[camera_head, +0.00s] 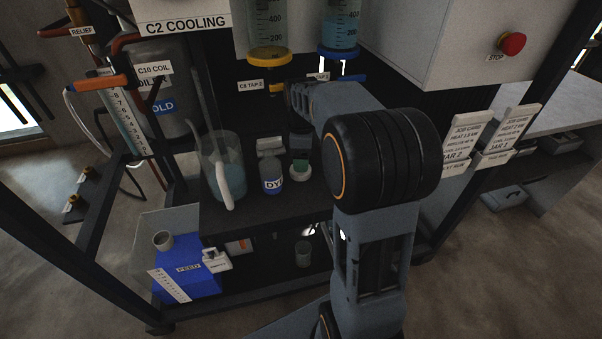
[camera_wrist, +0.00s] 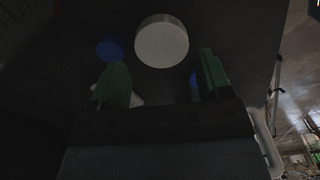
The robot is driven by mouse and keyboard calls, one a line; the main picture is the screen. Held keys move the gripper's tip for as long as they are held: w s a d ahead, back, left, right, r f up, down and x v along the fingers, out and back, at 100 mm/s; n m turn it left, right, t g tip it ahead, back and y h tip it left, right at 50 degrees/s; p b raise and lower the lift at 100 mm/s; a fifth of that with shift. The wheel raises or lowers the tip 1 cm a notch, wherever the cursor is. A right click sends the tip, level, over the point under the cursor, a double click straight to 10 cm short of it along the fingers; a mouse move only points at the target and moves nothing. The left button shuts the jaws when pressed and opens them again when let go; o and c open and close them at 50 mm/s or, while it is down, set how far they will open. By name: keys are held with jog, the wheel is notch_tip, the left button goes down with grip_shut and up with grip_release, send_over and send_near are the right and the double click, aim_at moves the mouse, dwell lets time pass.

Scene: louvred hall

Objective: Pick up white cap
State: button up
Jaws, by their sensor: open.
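The white cap (camera_wrist: 162,42) shows as a pale round disc in the wrist view, ahead of my fingertips and centred between them. My gripper (camera_wrist: 163,70) is open, with one green finger on each side and nothing between them. In the head view my gripper (camera_head: 300,160) points down over the shelf, mostly behind my arm. A pale round thing (camera_head: 300,175) under its green fingertip looks like the cap. I cannot tell whether the fingers touch it.
A small jar with a blue label (camera_head: 271,180) and a beaker of bluish liquid (camera_head: 222,175) stand left of my gripper. Cylinders with a yellow (camera_head: 270,55) and a blue base (camera_head: 340,52) hang above.

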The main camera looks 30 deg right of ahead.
notch_tip(320, 180, down, 4)
jog(key=shift+f+b, duration=0.15)
jog(key=shift+b, duration=0.8)
jog(key=c, duration=0.5)
jog(key=shift+c, duration=0.2)
jog(key=shift+r+p, duration=0.4)
jog(key=shift+r, duration=0.35)
notch_tip(320, 180, up, 2)
jog(key=shift+r+p, duration=0.1)
jog(key=shift+p, duration=0.4)
jog(key=s+a+r+p, duration=0.1)
jog(key=s+r, duration=0.2)
jog(key=s, duration=0.1)
jog(key=s+a+r+p, duration=0.1)
jog(key=s+r+p, duration=0.1)
jog(key=s, duration=0.3)
jog(key=s+a+r+p, duration=0.1)
jog(key=s+a+r, duration=0.1)
jog(key=s+r, duration=0.2)
jog(key=shift+s+r+p, duration=0.25)
jog(key=shift+s+p, duration=0.05)
